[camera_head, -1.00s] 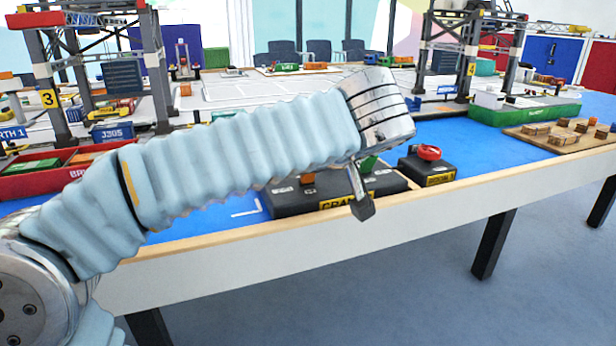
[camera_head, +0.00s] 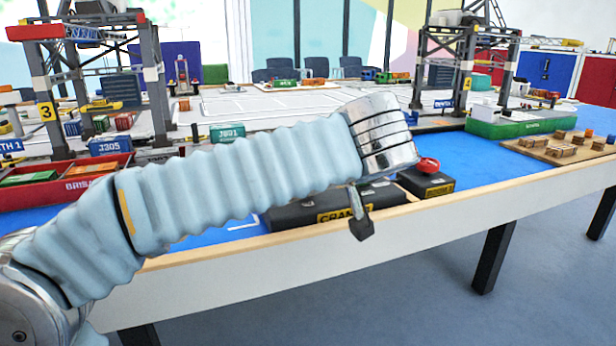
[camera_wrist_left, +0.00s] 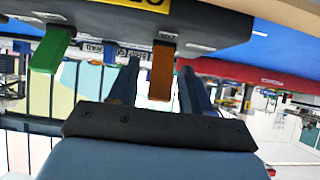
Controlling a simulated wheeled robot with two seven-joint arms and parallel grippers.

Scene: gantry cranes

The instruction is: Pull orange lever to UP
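The black crane control box (camera_head: 300,213) sits on the blue table edge in the head view, partly covered by my left arm. Its levers are hidden there. In the left wrist view, which looks upside down, the orange lever (camera_wrist_left: 161,72) stands out from the box, between the two fingers of my left gripper (camera_wrist_left: 159,69). The fingers are apart, with a gap visible on each side of the lever. The green lever (camera_wrist_left: 50,48) is to the left, outside the fingers. In the head view one finger of my left gripper (camera_head: 361,212) shows in front of the box. My right gripper is not in view.
A small black box with a red button (camera_head: 428,166) stands right of the control box. A red barge (camera_head: 70,185) lies at left, a green barge (camera_head: 515,125) and a board of crates (camera_head: 560,147) at right. Gantry cranes stand behind. The floor in front is clear.

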